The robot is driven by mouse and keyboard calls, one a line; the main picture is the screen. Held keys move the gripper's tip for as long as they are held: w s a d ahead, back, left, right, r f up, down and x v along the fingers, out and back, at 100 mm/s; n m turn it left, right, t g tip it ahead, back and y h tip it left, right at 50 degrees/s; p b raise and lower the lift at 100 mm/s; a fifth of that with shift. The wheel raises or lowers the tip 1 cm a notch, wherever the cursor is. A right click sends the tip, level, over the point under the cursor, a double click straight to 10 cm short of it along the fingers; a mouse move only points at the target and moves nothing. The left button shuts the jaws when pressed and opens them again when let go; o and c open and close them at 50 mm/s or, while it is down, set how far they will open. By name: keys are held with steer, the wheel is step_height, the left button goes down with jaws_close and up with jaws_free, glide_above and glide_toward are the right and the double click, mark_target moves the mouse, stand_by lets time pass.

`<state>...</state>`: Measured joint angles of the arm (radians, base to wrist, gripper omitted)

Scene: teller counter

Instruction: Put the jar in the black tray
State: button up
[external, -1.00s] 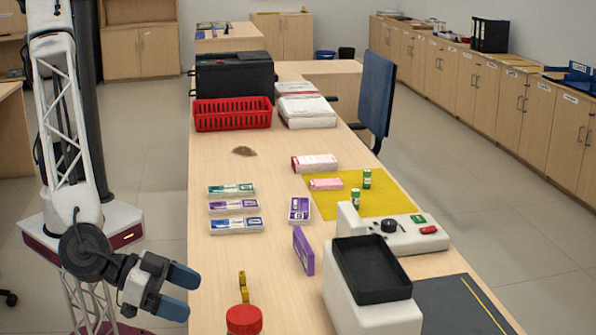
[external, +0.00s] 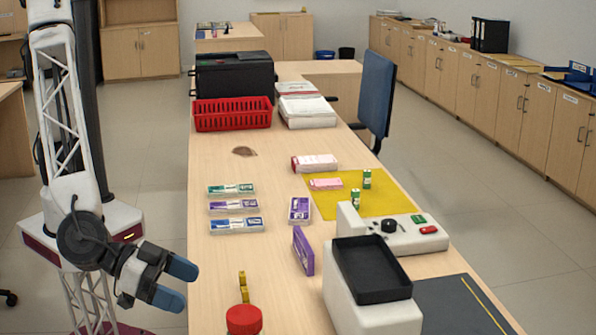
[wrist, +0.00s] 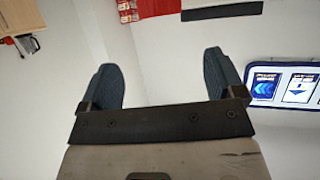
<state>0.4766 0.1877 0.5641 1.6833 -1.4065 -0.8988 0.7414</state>
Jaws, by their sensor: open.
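The jar with a red lid (external: 244,319) stands at the near edge of the external view, on the counter; most of its body is cut off below the frame. The black tray (external: 404,292) sits on top of a white machine at the right side of the counter, and looks empty. My gripper (external: 178,284) is off the left edge of the counter, to the left of the jar and apart from it. Its blue fingers are spread, and in the wrist view the gripper (wrist: 168,85) has nothing between its fingertips. The jar and tray are not in the wrist view.
A purple box (external: 303,250) stands upright between the jar and the tray. Small yellow items (external: 242,287) are just behind the jar. Banknote bundles (external: 235,225), a yellow mat (external: 385,204) and a red basket (external: 233,114) lie farther back. The counter's left strip is mostly clear.

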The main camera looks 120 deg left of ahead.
steer(key=s+a+r+m+h, duration=0.2)
steer(key=s+a+r+h, duration=0.3)
steer(key=s+r, duration=0.3)
steer(key=s+a+r+m+h, duration=0.35)
steer(key=s+a+r, duration=0.2)
steer(key=r, duration=0.55)
steer(key=s+a+g, duration=0.3)
steer(key=s+a, duration=0.2)
steer(key=s, duration=0.8)
steer(key=s+a+g+y, duration=0.1)
steer(key=s+a+g, duration=0.2)
steer(key=s, duration=1)
steer(key=s+a+g+y, duration=0.1)
steer(key=s+a+g, duration=0.2)
steer(key=s+a, duration=0.5)
steer(key=s+m, duration=0.1)
steer(key=s, duration=0.4)
steer(key=shift+s+a+f, duration=0.25)
steer(key=shift+s+f, duration=0.15)
